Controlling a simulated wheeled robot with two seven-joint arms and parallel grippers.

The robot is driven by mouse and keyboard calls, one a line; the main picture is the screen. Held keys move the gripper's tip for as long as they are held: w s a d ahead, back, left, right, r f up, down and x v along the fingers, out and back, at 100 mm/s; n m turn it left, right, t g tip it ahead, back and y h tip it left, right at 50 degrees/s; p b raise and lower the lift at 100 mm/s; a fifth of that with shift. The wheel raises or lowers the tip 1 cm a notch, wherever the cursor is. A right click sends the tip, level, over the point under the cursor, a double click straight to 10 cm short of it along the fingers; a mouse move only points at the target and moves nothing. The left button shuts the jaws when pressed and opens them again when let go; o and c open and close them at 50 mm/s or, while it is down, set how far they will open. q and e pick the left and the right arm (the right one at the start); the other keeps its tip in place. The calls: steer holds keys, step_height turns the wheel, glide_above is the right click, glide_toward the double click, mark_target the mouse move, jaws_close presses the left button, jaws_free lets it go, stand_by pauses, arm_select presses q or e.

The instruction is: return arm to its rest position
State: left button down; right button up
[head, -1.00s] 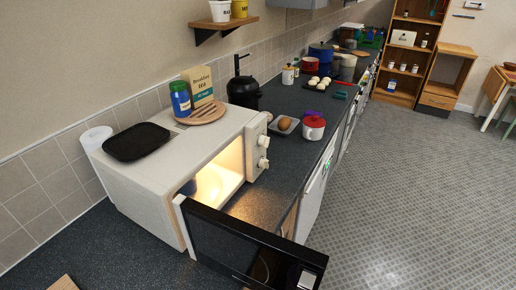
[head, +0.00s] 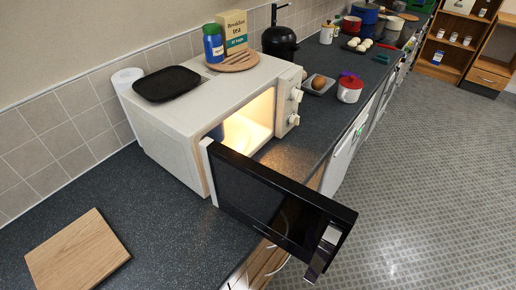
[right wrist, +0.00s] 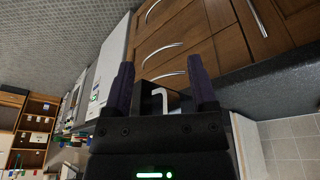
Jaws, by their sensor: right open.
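My right gripper (right wrist: 160,72) shows in the right wrist view with its two dark fingers spread apart. A black piece with a pale hook-shaped bar (right wrist: 162,100) shows between the fingers near their base; I cannot tell what it is or whether it is touched. In the head view a grey and black piece (head: 328,241) shows at the free end of the microwave door (head: 262,190); I cannot tell whether it is the door's handle or part of my gripper. The door stands wide open from the white microwave (head: 180,118), whose inside is lit. My left gripper is out of view.
A wooden board (head: 78,250) lies on the dark counter (head: 165,220) at the lower left. A black tray (head: 167,83), a blue jar (head: 213,44) and a tea box (head: 233,31) are on the microwave. The microwave door juts past the counter edge. Floor (head: 430,190) at right is clear.

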steer(key=s+d+f+g+b, duration=0.1)
steer(key=s+f+b, duration=0.3)
steer(key=f, duration=0.9)
steer(key=s+f+b, duration=0.3)
steer(key=f+b, duration=0.2)
steer(key=f, duration=0.7)
steer(key=s+d+f+g+b, duration=0.1)
steer(key=s+d+f+b, duration=0.1)
steer(key=s+f, duration=0.7)
steer(key=shift+s+d+f+n+b, duration=0.15)
steer(key=shift+s+f+n+b, duration=0.2)
steer(key=shift+b, duration=0.55)
